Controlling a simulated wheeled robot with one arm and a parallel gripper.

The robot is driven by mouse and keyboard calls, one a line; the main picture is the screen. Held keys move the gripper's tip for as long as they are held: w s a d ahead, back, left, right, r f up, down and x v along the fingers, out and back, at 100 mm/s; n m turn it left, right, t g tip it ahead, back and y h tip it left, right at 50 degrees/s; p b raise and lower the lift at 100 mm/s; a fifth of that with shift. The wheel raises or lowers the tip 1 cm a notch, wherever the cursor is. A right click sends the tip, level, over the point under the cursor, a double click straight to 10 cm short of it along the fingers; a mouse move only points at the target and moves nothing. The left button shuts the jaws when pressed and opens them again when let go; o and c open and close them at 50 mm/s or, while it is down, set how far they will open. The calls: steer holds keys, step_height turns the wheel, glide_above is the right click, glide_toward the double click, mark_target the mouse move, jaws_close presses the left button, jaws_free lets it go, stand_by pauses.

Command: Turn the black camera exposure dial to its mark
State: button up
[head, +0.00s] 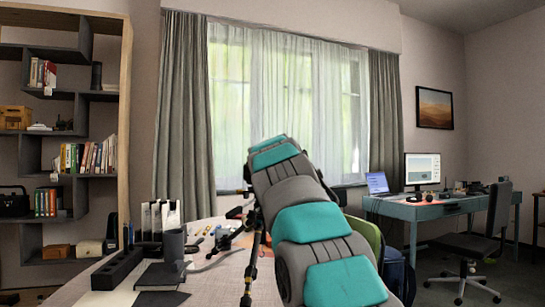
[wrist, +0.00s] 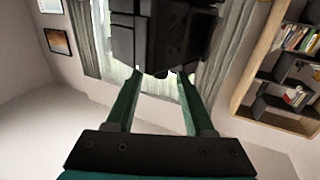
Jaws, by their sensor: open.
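In the wrist view a black camera body (wrist: 160,30) fills the top middle. My gripper (wrist: 159,77) is open, its two green fingers pointing at the camera's near edge. The fingertips are beside or just under that edge; I cannot tell whether they touch it. I cannot make out the exposure dial or its mark. In the head view my teal and grey arm hides my gripper and most of the camera. Thin black tripod parts (head: 254,245) show left of the arm.
A round table (head: 217,277) holds a black cup (head: 173,244), dark trays and small tools left of the arm. A bookshelf (head: 124,130) stands at the left. A desk (head: 440,208) and an office chair (head: 480,240) stand at the right, with open floor before them.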

jaws_close()
stand_by(0.3)
stand_by(0.3)
